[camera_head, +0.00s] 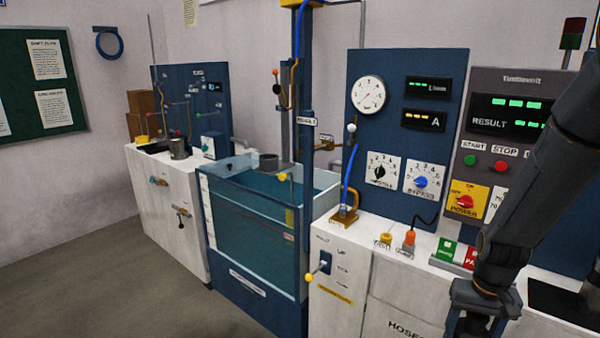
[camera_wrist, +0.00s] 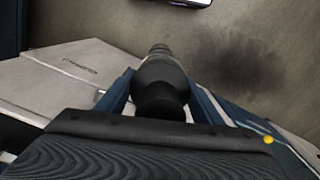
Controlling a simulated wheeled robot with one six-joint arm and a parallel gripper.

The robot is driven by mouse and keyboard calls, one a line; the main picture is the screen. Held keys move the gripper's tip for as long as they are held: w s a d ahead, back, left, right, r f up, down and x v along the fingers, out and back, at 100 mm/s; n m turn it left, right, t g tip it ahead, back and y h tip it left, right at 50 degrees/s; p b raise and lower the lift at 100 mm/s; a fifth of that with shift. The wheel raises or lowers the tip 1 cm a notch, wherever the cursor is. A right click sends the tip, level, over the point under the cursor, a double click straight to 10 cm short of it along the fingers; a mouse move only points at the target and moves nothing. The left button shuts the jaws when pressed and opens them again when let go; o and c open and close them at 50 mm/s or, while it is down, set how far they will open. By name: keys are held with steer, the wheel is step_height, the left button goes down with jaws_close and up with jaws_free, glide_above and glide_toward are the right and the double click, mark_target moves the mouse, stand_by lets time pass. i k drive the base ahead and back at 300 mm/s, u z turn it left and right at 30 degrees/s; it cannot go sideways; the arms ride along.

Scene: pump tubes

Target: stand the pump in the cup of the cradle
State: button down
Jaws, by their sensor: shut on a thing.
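The pump (camera_wrist: 160,78) is a dark, rounded body with a narrower grey-brown nozzle end. In the wrist view it sits between the two blue fingers of my gripper (camera_wrist: 163,98), which is shut on it. In the head view my gripper (camera_head: 480,298) hangs at the lower right, in front of the bench; the pump there is mostly cut off by the bottom edge. A grey round cup (camera_head: 268,161) shows at the top of the water tank, far to the left of my gripper. It looks like the cradle's cup, but I cannot see inside it.
The water tank (camera_head: 250,215) has clear walls and a blue frame. A tall blue post (camera_head: 303,100) rises beside it. The white bench (camera_head: 370,238) holds a brass-coloured fitting, small connectors and green and red blocks. Gauge panels stand behind. Open floor (camera_head: 110,270) lies at the left.

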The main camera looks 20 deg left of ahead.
mark_target(269, 168)
steer(key=u, duration=2.35)
steer(key=i, duration=3.6)
steer(key=z, duration=0.55)
